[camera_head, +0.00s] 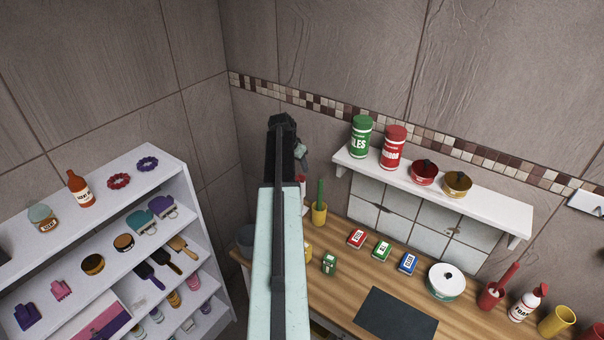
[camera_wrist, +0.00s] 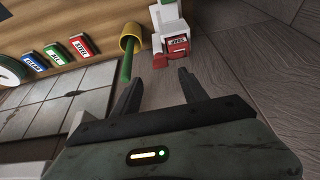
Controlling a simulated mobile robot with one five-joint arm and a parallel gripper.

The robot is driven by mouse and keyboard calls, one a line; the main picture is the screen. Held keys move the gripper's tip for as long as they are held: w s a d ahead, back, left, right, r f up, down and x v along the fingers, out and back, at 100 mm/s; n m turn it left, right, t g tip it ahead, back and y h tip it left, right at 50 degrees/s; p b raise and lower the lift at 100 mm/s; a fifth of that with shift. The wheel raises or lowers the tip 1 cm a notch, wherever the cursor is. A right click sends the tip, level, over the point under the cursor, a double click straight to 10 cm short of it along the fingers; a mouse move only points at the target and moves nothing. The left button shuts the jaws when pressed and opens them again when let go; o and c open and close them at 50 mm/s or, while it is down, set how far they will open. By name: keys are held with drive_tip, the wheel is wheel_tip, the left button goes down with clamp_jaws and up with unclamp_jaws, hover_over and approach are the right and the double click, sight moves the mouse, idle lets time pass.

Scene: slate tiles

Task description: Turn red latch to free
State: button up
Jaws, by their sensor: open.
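I cannot make out a latch for certain in either view. My gripper (camera_wrist: 160,77) is open and empty in the wrist view, its two dark fingers apart. A small red part (camera_wrist: 160,61) shows just beyond the gap between the fingertips, next to a white bottle (camera_wrist: 166,16) with a red label; it looks like the bottle's top. In the head view my arm hides most of this bottle, and only a bit of red (camera_head: 302,180) shows beside the arm. Whether the fingers touch anything there is not visible; they look apart from it.
A yellow cup (camera_head: 319,214) with a green handle stands close to the bottle. Small boxes and a dark mat (camera_head: 396,315) lie on the wooden counter (camera_head: 343,290). A wall shelf (camera_head: 434,190) holds jars and tins. A white shelf unit (camera_head: 150,165) stands at left.

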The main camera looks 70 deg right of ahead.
sight(302, 175)
drive_tip(key=b+x, duration=0.5)
drive_tip(key=x, duration=0.1)
drive_tip(key=shift+w+f, duration=0.1)
drive_tip(key=shift+f, duration=0.2)
drive_tip(key=shift+d+f+b, duration=0.2)
drive_tip(key=shift+f+b, duration=0.1)
drive_tip(key=shift+b, duration=0.2)
drive_tip(key=shift+r, duration=0.1)
clamp_jaws()
